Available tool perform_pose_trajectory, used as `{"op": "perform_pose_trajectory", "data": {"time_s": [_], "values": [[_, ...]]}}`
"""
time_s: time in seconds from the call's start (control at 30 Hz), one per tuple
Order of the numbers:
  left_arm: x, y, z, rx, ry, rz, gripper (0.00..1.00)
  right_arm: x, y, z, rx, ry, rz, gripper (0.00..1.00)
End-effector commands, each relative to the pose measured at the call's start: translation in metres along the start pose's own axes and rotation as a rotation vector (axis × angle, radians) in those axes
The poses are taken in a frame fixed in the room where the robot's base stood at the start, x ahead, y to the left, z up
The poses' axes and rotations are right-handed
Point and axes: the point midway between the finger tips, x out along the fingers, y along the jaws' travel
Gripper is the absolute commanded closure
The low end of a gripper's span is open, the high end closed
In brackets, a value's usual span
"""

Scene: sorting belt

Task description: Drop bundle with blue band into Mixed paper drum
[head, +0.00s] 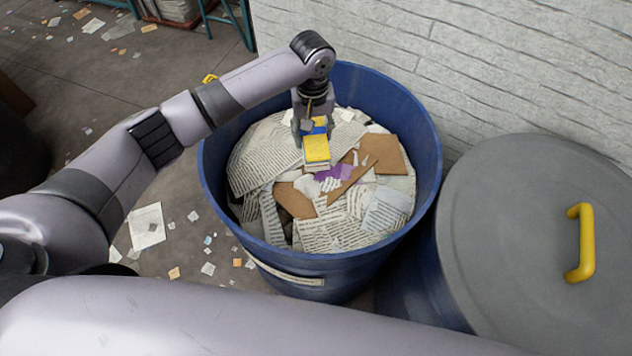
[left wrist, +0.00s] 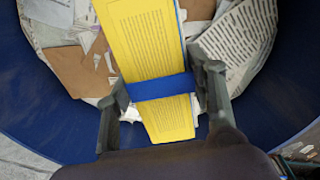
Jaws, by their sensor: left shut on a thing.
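A yellow bundle (head: 316,150) with a blue band (left wrist: 160,86) is held in my left gripper (head: 313,127). The left wrist view shows one finger on each side of the bundle (left wrist: 150,42) at the band. The bundle is over the open blue drum (head: 426,190), inside its rim, above torn printed sheets and brown cardboard. I cannot tell whether its lower end touches the paper. A label on the drum's front is too small to read. My right gripper is not in view; a pale arm link of mine crosses the bottom of the head view.
A second drum with a grey lid (head: 510,220) and yellow handle (head: 581,243) stands right of the open drum. A white brick wall (head: 480,60) rises close behind. Paper scraps (head: 147,226) litter the floor at left.

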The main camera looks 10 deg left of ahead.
Motion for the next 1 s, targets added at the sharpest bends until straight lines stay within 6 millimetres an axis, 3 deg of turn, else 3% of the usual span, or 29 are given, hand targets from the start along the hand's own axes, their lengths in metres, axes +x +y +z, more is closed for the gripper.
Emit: {"op": "perform_pose_trajectory", "data": {"time_s": [0.07,0.1,0.4,0.77,1.0], "values": [[-0.001,0.000,0.000,0.000,0.001,0.001,0.87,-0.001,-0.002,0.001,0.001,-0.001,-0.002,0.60],[-0.001,0.000,0.000,0.000,0.001,0.001,0.48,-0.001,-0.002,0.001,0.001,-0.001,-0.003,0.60],[-0.001,0.000,0.000,0.000,0.000,0.000,0.28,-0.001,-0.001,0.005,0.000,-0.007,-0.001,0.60],[-0.002,0.000,0.000,0.000,0.000,-0.001,0.27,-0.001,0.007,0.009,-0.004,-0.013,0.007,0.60],[-0.038,0.000,-0.001,0.001,0.002,0.002,0.27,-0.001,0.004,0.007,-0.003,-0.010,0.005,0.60]]}}
